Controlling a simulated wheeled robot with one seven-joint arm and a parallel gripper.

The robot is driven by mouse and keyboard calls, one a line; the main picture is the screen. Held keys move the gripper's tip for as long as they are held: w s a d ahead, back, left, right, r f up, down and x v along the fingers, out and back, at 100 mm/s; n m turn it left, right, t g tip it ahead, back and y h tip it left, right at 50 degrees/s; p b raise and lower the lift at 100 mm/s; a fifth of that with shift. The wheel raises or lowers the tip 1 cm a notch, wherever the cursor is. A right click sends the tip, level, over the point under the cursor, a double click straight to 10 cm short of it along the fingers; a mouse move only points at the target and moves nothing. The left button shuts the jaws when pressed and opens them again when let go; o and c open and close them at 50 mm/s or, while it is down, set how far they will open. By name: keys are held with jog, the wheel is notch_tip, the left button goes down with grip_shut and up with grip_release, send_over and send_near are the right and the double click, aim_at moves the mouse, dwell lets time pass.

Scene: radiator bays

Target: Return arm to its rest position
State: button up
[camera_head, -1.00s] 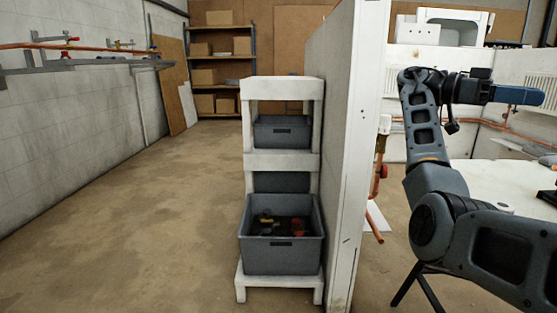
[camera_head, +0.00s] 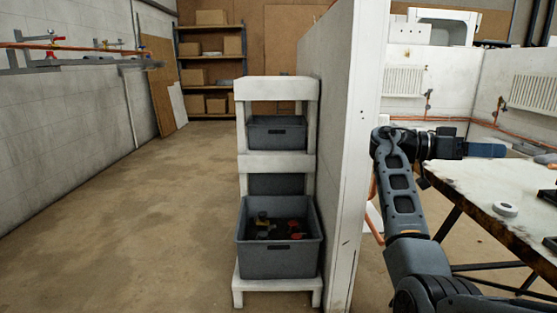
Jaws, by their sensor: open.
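My arm (camera_head: 404,200) rises from the lower right of the head view and bends at its top. From there its end section runs right, roughly level, past the white partition's edge. My gripper (camera_head: 490,150) is at the blue-grey far end of this section, over the far part of the worktable (camera_head: 475,190). It is open, seen side-on and small, so the gap between its fingers does not show. I see nothing held in it.
A white rack (camera_head: 277,163) with grey bins stands left of the partition (camera_head: 345,150). A white ring-shaped roll (camera_head: 505,209) lies on the worktable. Copper pipes (camera_head: 455,118) and radiators (camera_head: 404,80) line the bay walls. The floor at left (camera_head: 130,220) is clear.

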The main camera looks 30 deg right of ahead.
jog(key=w+a+f+n+t+h, duration=0.15)
jog(key=a+f+n+t, duration=0.25)
jog(key=f+n+t, duration=0.65)
jog(key=a+f+n+t+h, duration=0.3)
jog(key=a+f+n+t, duration=0.15)
jog(key=f, duration=1.15)
jog(key=s+a+f+n+t+y, duration=0.4)
jog(key=s+a+f+t, duration=0.15)
jog(key=a, duration=0.45)
jog(key=s+a+f+n+t+y, duration=0.45)
jog(key=a+f, duration=0.25)
jog(key=a, duration=0.2)
jog(key=s+a+r+n+t+y, duration=0.1)
jog(key=s+a+r+t+y, duration=0.15)
jog(key=s+a+r, duration=0.4)
jog(key=s+a+r+n+t+y, duration=0.1)
jog(key=s+a+r+y, duration=0.25)
jog(key=s+a, duration=0.5)
jog(key=s+a+r+y+p, duration=0.1)
jog(key=a+r+p, duration=0.1)
jog(key=r+p, duration=0.6)
jog(key=s+a+r+p, duration=0.1)
jog(key=s+r+p, duration=0.1)
jog(key=r+p, duration=0.6)
notch_tip(320, 180, up, 6)
jog(key=shift+a+r+t+y, duration=0.25)
jog(key=shift+a+t+y, duration=0.1)
jog(key=shift+y, duration=0.05)
jog(key=shift+m, duration=0.25)
